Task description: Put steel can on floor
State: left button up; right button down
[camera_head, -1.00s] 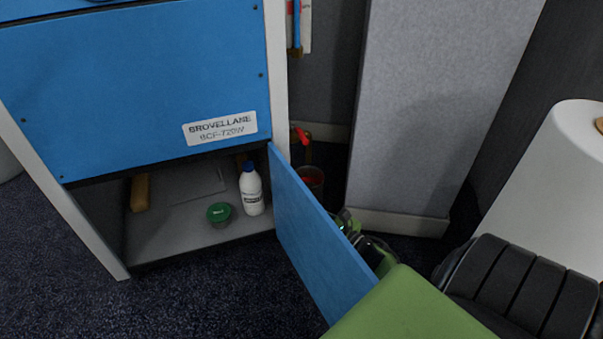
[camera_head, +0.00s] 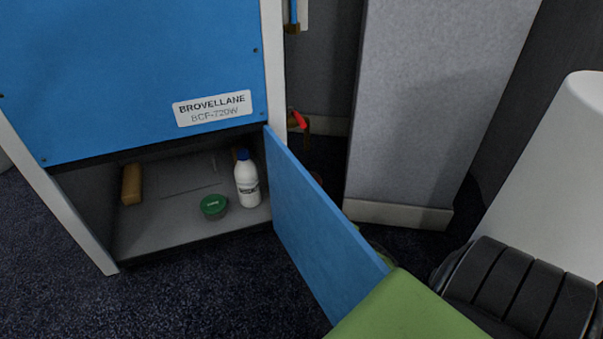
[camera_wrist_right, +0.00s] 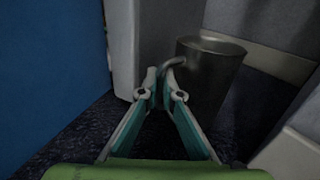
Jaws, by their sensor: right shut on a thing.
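The steel can (camera_wrist_right: 211,75) is a dark metal cylinder with an open top in the right wrist view. A thin curved grey piece at its left side meets my fingertips. My right gripper (camera_wrist_right: 162,90) is shut on the can at that side. The can's base is dark and partly behind a finger, so I cannot tell whether it touches the floor. In the head view the open blue door hides the can almost fully and hides my right gripper. The dark carpeted floor (camera_head: 190,300) shows in front of the cabinet. My left gripper is not in view.
The blue door (camera_head: 318,230) stands open from the cabinet. Inside are a white bottle (camera_head: 248,186), a green-lidded tub (camera_head: 213,207) and a tan block (camera_head: 131,184). A grey panel (camera_head: 425,110) stands behind the door. Carpet in front of the cabinet is clear.

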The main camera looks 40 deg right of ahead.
jog(key=shift+f+b, duration=0.55)
jog(key=c, duration=2.2)
grip_release()
jog(key=shift+o, duration=0.2)
